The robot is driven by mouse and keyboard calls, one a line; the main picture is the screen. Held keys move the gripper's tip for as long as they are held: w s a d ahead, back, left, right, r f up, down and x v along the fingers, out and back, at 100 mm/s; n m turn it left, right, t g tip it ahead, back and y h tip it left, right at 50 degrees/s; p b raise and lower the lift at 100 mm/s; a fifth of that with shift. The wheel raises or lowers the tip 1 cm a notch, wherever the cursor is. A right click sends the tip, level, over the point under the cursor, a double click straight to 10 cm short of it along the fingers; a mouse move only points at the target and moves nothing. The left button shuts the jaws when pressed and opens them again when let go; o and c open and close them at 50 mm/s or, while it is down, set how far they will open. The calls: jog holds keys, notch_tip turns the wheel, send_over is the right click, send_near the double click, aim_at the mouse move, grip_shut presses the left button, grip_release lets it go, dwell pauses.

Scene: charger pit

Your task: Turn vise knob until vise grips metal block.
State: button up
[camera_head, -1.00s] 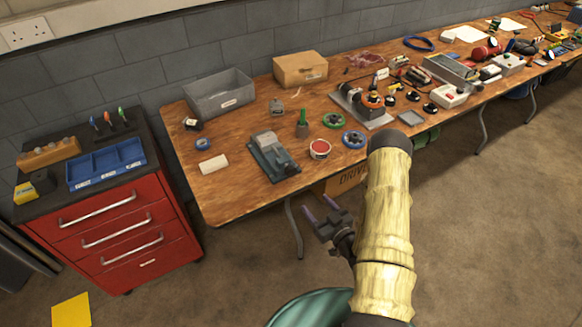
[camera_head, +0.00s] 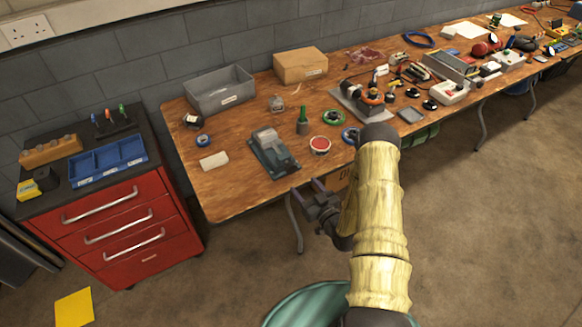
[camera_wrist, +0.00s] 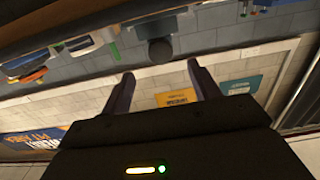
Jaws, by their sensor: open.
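The grey-green vise (camera_head: 274,154) sits near the front edge of the wooden table, to the left of its middle. A pale grey part shows at its back end. I cannot tell the metal block apart from the jaws, nor whether they touch it.
A grey bin (camera_head: 219,91) and a cardboard box (camera_head: 300,66) stand behind. A red drawer cabinet (camera_head: 117,222) is left.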

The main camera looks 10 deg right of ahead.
aim_at(293, 171)
jog(key=p+x, duration=0.1)
jog(key=x, duration=0.9)
jog(key=shift+w, duration=0.15)
jog(key=shift+f, duration=0.1)
jog(key=c, duration=1)
